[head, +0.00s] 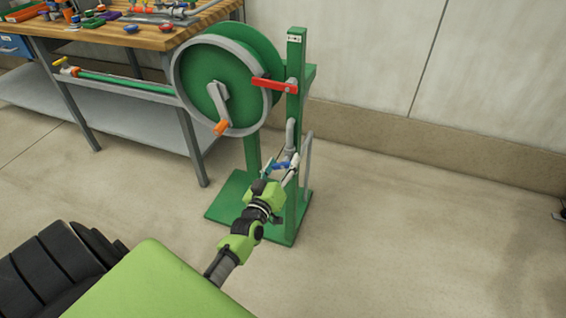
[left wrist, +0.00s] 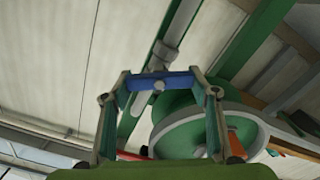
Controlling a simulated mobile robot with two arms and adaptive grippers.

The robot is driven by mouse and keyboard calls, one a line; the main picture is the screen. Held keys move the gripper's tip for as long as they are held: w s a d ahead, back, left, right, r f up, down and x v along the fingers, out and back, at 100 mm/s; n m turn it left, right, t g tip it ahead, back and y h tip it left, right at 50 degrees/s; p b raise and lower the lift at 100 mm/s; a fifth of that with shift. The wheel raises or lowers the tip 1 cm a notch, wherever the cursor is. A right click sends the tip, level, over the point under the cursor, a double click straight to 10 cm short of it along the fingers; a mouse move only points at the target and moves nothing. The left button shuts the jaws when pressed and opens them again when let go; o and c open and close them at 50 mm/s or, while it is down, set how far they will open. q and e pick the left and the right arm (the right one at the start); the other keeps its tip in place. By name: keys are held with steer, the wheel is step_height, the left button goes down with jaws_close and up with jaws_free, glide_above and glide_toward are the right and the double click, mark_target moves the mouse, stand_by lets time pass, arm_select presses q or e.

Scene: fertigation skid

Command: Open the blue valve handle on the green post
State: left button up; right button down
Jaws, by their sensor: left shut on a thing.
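The blue valve handle (head: 281,165) is low on the green post (head: 297,110), beside a grey pipe. My left gripper (head: 279,172) reaches it from the front and is shut on it. In the left wrist view the blue handle (left wrist: 162,81) spans between the two fingertips (left wrist: 163,79), one finger at each end. The handle lies at an angle across the grey pipe (left wrist: 178,30) behind it. My left palm and arm hide part of the post's lower area in the head view. My right gripper is not in view.
A red lever (head: 274,85) sits higher on the post. A green hose reel (head: 222,82) with an orange-knobbed crank stands left of it. A wooden workbench (head: 150,38) with tools is at the back left.

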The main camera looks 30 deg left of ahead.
arm_select(q)
steer(key=shift+a+n, duration=0.1)
steer(key=shift+n, duration=1.8)
steer(key=n, duration=0.3)
steer(key=shift+a+f+n, duration=0.1)
steer(key=shift+f+n, duration=0.1)
steer(key=shift+n, duration=0.1)
steer(key=shift+n+b, duration=0.4)
steer(key=shift+n, duration=0.4)
steer(key=shift+f+n+b, duration=0.1)
steer(key=shift+n+b, duration=0.3)
steer(key=shift+n, duration=1.2)
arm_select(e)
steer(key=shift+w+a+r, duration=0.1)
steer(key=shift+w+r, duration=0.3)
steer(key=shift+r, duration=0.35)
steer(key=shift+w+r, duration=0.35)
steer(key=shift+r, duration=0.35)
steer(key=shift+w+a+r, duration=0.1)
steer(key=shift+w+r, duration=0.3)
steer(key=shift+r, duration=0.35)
arm_select(q)
steer(key=o, duration=1.1)
